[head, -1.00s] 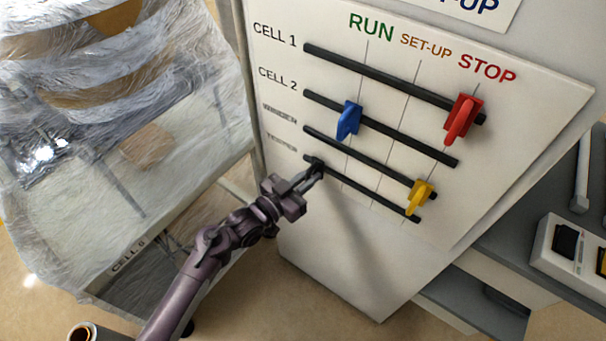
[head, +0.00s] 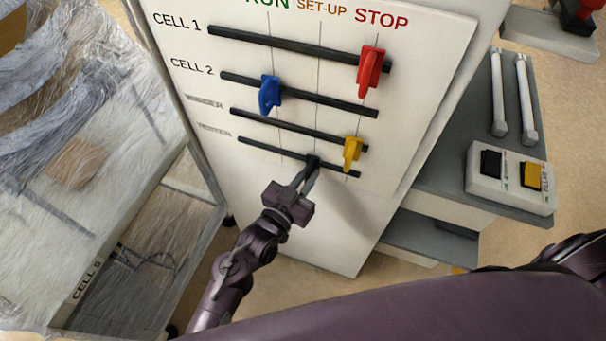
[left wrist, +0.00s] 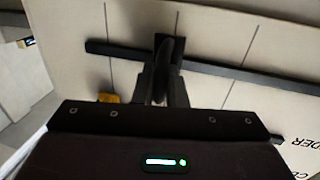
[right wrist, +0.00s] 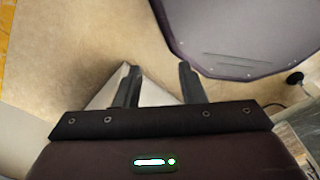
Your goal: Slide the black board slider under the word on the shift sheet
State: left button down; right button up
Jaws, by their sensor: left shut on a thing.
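The white board (head: 400,110) carries several black tracks under the words RUN, SET-UP and STOP. The black slider (head: 313,160) sits on the lowest track (head: 262,150), in the TESTER row, at about the middle SET-UP line. My left gripper (head: 308,172) is shut on this slider and partly hides it. In the left wrist view the fingers close on the black slider (left wrist: 168,42) at the middle line. My right gripper (right wrist: 160,72) is open and empty, away from the board. The shift sheet is out of view now.
A yellow slider (head: 352,153) stands close right of the black one, on the track above. A blue slider (head: 269,94) and a red slider (head: 370,70) are higher up. A grey bench (head: 450,155) with a button box (head: 508,182) stands right, a wrapped machine (head: 70,200) left.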

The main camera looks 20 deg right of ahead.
pick_arm(q)
jog(key=shift+a+f, duration=0.1)
jog(key=shift+f, duration=0.05)
pick_arm(e)
jog(key=shift+d, duration=0.1)
pick_arm(q)
jog(key=c, duration=1.8)
grip_release()
jog(key=shift+c, duration=0.2)
jog(key=shift+w, duration=0.1)
pick_arm(e)
jog(key=shift+w+d, duration=0.1)
jog(key=shift+d, duration=0.2)
